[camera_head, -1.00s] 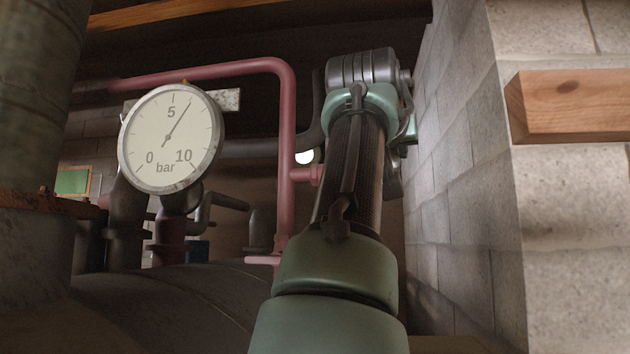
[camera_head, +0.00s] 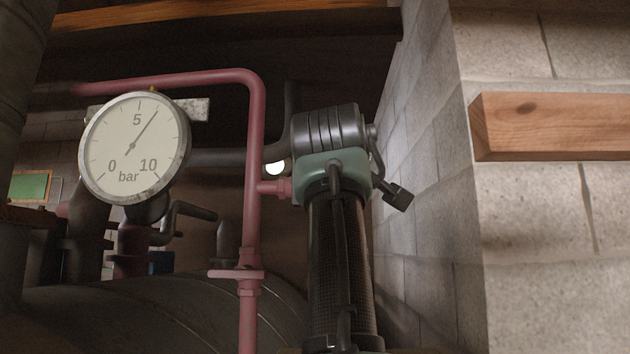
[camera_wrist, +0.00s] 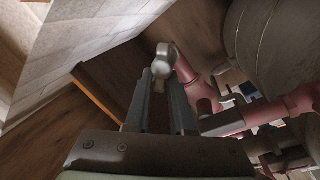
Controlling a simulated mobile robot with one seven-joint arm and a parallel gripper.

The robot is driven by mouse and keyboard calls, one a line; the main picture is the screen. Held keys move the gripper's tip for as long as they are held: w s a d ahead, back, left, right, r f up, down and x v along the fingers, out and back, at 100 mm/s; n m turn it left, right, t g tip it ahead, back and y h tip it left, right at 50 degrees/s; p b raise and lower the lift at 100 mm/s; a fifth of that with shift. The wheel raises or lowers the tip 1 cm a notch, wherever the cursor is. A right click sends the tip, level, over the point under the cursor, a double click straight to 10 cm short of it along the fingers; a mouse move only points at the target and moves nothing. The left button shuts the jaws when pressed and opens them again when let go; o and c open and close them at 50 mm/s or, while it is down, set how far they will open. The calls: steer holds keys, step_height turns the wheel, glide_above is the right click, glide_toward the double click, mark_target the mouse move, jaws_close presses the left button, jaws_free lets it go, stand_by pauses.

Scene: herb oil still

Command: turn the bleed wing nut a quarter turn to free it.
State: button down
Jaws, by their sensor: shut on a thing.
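In the wrist view, my gripper (camera_wrist: 161,82) reaches forward with its two fingers close to a pale grey, rounded metal fitting (camera_wrist: 166,55). A small tan tab (camera_wrist: 159,85), which looks like the bleed wing nut, sits between the fingertips, and the fingers are shut on it. The angle of its wings is hard to tell at this size. The fitting sits by the end of a red pipe branch (camera_wrist: 185,70). In the head view my own arm hides the nut and the fingers; the red branch (camera_head: 274,187) runs in behind it.
A pressure gauge (camera_head: 134,148) reading a little above 5 bar stands at the left. A red pipe (camera_head: 254,130) rises beside my arm. A block wall (camera_head: 425,180) with a wooden beam (camera_head: 550,126) is close on the right. A large dark tank (camera_head: 150,315) lies below.

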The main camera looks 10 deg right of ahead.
steer(key=n, duration=0.3)
steer(key=n+p, duration=0.1)
steer(key=n, duration=0.1)
steer(key=shift+a+f+t+y, duration=0.1)
steer(key=shift+f+t+y, duration=0.15)
steer(key=shift+t+y, duration=0.15)
steer(key=n, duration=0.2)
steer(key=n+y+p, duration=0.1)
steer(key=n, duration=0.2)
steer(key=shift+a+f+n+t+y, duration=0.15)
steer(key=shift+f+n+t+y, duration=0.15)
steer(key=shift+y, duration=0.1)
steer(key=shift+n, duration=0.3)
steer(key=c, duration=0.8)
jaws_free()
steer(key=shift+w+f, duration=0.1)
steer(key=shift+w, duration=0.05)
steer(key=shift+f, duration=0.15)
